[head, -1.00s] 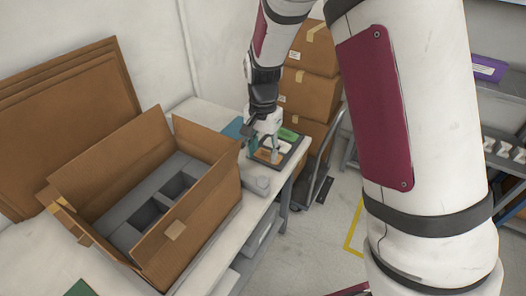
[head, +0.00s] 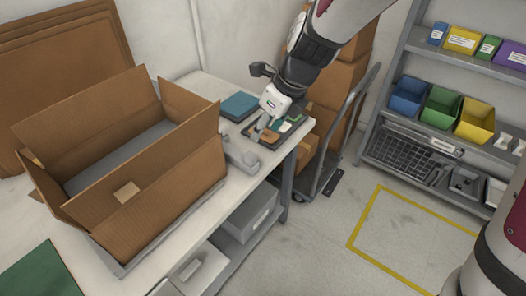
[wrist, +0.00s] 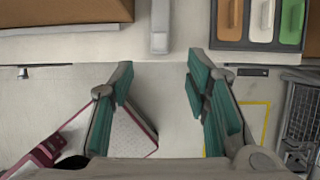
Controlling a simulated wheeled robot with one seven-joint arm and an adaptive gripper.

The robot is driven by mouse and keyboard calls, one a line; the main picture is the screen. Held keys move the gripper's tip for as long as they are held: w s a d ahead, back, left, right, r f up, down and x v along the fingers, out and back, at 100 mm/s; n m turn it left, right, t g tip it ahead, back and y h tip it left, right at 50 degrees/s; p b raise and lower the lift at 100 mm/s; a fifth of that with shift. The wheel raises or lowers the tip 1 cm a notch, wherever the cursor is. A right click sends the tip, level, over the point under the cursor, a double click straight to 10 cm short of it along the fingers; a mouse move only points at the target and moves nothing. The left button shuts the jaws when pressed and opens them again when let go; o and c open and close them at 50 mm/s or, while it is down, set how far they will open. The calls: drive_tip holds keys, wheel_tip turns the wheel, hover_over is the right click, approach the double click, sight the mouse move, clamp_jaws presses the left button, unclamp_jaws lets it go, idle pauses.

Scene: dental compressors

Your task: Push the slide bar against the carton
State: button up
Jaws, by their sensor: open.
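The open-topped brown carton (head: 165,195) stands on the bench at left in the head view, flaps up, grey packing inside. Its edge also shows at the top left of the wrist view (wrist: 60,15). The grey slide bar (head: 240,153) lies just right of the carton. In the wrist view the bar (wrist: 160,20) runs upright at top centre, with a small gap between it and the carton. My gripper (head: 262,124) is above the bench end, by the tray. In the wrist view my gripper (wrist: 160,70) has its teal fingers apart, with nothing between them, below the bar's near end.
A dark tray (head: 250,140) with orange, white and green pieces sits right of the bar. A teal item (head: 239,105) lies behind it. Stacked boxes and a cart (head: 335,140) stand beyond the bench end. Shelves with bins (head: 442,105) are at right.

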sight(251, 154)
drive_tip(key=b+x, duration=0.3)
drive_tip(key=x, duration=1)
drive_tip(key=shift+f, duration=0.35)
drive_tip(key=shift+c, duration=0.5)
